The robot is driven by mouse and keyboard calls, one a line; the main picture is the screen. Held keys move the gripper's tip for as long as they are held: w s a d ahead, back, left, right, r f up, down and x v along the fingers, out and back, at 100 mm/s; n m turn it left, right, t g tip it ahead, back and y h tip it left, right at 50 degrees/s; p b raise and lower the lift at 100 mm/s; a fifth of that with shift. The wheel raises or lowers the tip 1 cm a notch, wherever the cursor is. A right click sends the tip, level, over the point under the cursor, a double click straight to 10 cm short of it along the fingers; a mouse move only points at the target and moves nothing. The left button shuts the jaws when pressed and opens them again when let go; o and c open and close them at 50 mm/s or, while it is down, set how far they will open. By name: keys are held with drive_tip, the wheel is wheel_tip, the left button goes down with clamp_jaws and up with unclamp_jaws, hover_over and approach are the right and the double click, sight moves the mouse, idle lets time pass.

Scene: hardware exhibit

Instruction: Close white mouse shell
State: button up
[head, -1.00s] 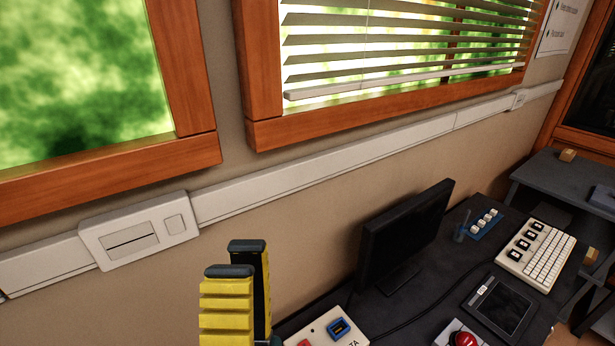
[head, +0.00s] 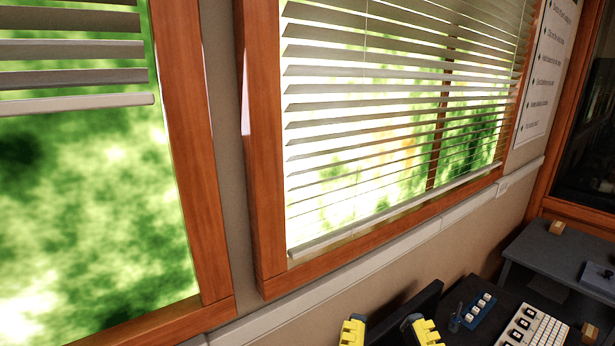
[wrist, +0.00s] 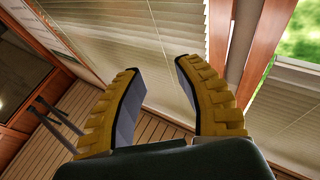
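No white mouse shell shows in the head view or the wrist view. My gripper (head: 390,331) is at the bottom of the head view, in front of the dark monitor (head: 408,308). Its two yellow fingers with dark pads stand apart. In the wrist view my gripper (wrist: 157,72) is open with nothing between the fingers. Window blinds and a slatted wood surface show beyond the fingertips. Most of the desk is below the edge of the head view.
A blue strip with white keys (head: 479,310) and a light keyboard (head: 541,333) lie right of the monitor. A grey shelf (head: 560,262) with a small tan block (head: 557,227) stands at the right. Windows with blinds (head: 400,130) fill the wall behind.

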wheel_tip(320, 180, up, 19)
drive_tip(key=p, duration=1.5)
drive_tip(key=shift+p, duration=0.35)
drive_tip(key=shift+f, duration=0.15)
clamp_jaws()
